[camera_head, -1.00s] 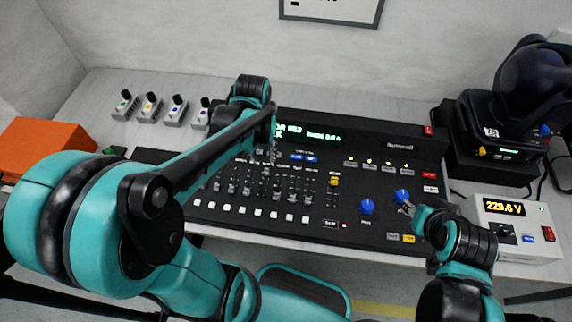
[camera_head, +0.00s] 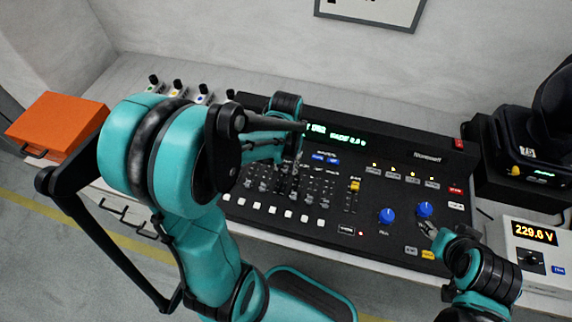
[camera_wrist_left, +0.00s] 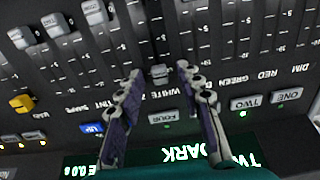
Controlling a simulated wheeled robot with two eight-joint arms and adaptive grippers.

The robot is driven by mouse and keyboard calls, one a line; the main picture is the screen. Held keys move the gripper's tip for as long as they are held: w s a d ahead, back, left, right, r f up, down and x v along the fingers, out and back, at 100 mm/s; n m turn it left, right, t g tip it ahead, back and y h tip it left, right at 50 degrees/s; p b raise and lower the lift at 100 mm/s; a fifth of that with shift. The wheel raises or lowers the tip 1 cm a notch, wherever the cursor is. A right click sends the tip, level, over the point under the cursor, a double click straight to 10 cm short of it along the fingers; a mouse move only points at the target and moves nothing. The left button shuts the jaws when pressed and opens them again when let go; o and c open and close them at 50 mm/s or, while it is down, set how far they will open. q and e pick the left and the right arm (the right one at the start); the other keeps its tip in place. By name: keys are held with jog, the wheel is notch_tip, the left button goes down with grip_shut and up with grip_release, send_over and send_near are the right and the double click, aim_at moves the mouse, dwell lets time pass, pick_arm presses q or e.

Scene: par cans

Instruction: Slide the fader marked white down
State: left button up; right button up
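The lighting desk (camera_head: 400,261) lies below my left arm. In the left wrist view, the grey cap of the fader marked white (camera_wrist_left: 160,74) sits beside its WHITE label, at the label end of its slot. My left gripper (camera_wrist_left: 157,72) is open, with one finger on each side of that cap; I cannot tell if either touches it. In the head view, the left gripper (camera_head: 297,172) points down over the fader bank and hides that cap. My right gripper (camera_head: 432,232) is by the right blue knob (camera_head: 424,209); its finger opening is unclear.
Beside the white slot run neighbouring fader slots, including GREEN and RED. Keys such as FOUR (camera_wrist_left: 168,118) and TWO (camera_wrist_left: 251,101) lie near the fingers. A yellow fader cap (camera_head: 354,185) and a voltage box (camera_head: 537,256) are to the right.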

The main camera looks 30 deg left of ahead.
aim_at(278, 194)
pick_arm(q)
grip_shut()
jog(key=s, duration=0.2)
jog(key=s+d+p, duration=0.1)
jog(key=s, duration=0.2)
jog(key=s+d, duration=0.1)
jog(key=s, duration=0.2)
jog(key=shift+s, duration=0.1)
grip_release()
notch_tip(278, 194, up, 12)
dwell(0.4)
dwell(0.5)
